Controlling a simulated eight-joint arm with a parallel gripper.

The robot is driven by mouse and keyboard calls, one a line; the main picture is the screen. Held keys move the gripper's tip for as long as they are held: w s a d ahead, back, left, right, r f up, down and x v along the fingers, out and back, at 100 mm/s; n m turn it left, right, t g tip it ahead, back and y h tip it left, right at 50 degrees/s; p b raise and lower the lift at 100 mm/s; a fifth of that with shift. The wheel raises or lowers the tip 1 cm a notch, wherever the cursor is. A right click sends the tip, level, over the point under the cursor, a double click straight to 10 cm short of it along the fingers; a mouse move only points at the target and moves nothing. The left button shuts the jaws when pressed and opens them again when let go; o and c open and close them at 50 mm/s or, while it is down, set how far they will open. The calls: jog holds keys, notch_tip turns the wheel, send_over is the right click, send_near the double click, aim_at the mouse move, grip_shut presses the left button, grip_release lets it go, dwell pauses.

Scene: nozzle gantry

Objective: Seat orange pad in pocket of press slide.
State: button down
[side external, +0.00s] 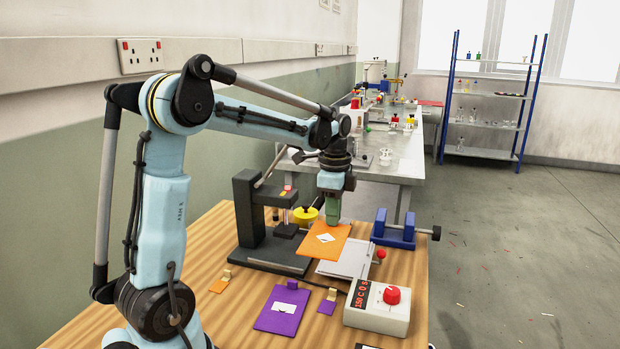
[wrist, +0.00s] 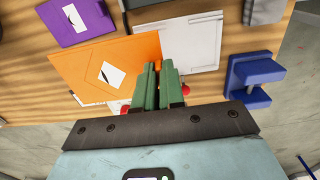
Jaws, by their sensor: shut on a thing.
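The orange pad (side external: 325,252) is a flat square with a white, dark-striped label. My gripper (side external: 333,220) has green fingers shut on the pad's edge. In the wrist view the fingers (wrist: 160,68) are at the right edge of the orange pad (wrist: 72,62). The pad appears raised and tilted, beside and partly over the pale grey press slide (side external: 357,257). In the wrist view the slide (wrist: 205,42) lies just right of the pad, with a raised rim. The pad hides part of the slide in the side view. The dark press (side external: 246,212) stands behind to the left.
A purple pad (side external: 270,318) lies at the front. Small orange (side external: 219,287) and purple (side external: 326,308) tags lie nearby. A control box (side external: 374,318) with a red knob is at front right. A blue vise (side external: 393,236) stands right of the slide. A yellow knob (side external: 303,216) is behind.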

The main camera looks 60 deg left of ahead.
jog(key=w+a+f, duration=0.1)
jog(key=w, duration=0.2)
jog(key=w+a+f, duration=0.1)
jog(key=w+a, duration=0.1)
jog(key=w, duration=0.1)
jog(key=w+a+f, duration=0.1)
jog(key=w+f, duration=0.1)
jog(key=w, duration=0.1)
jog(key=shift+a, duration=0.3)
send_over(352, 243)
jog(key=shift+f, duration=2.45)
jog(key=shift+f, duration=0.75)
jog(key=c, duration=1.2)
grip_release()
jog(key=shift+o, duration=0.2)
jog(key=shift+r, duration=0.1)
notch_tip(352, 243, up, 7)
